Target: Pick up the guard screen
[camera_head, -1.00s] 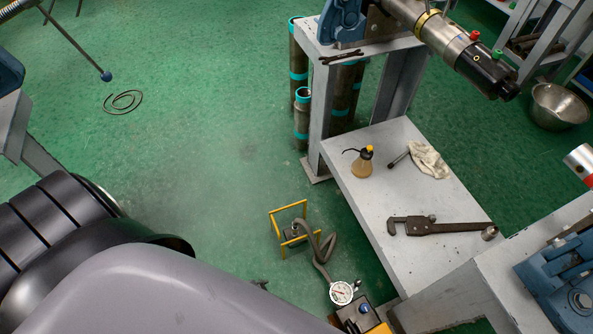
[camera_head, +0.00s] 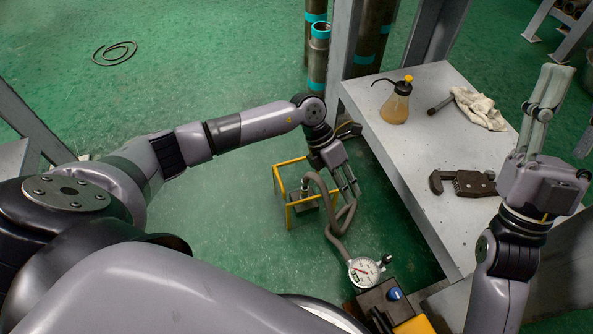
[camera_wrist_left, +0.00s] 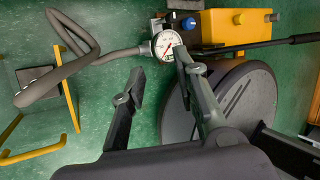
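I see no thing that I can surely name as the guard screen. A yellow tube frame (camera_head: 288,190) stands on the green floor around a small dark block. It also shows at the left edge of the left wrist view (camera_wrist_left: 68,105). My left gripper (camera_head: 348,185) is above the floor, beside the frame's right side and over the grey hose, touching neither as far as I can tell. In the left wrist view its fingers (camera_wrist_left: 158,68) are spread with nothing between them. My right gripper (camera_head: 550,85) is raised at the right, fingers upward; their gap is unclear.
A grey hose (camera_head: 342,215) runs to a gauge (camera_head: 364,270) on a pump with a yellow tank (camera_wrist_left: 235,28). A low grey bench (camera_head: 405,150) carries an oil can (camera_head: 396,103), a rag (camera_head: 480,108) and a wrench (camera_head: 465,183). Pipes (camera_head: 318,55) stand behind.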

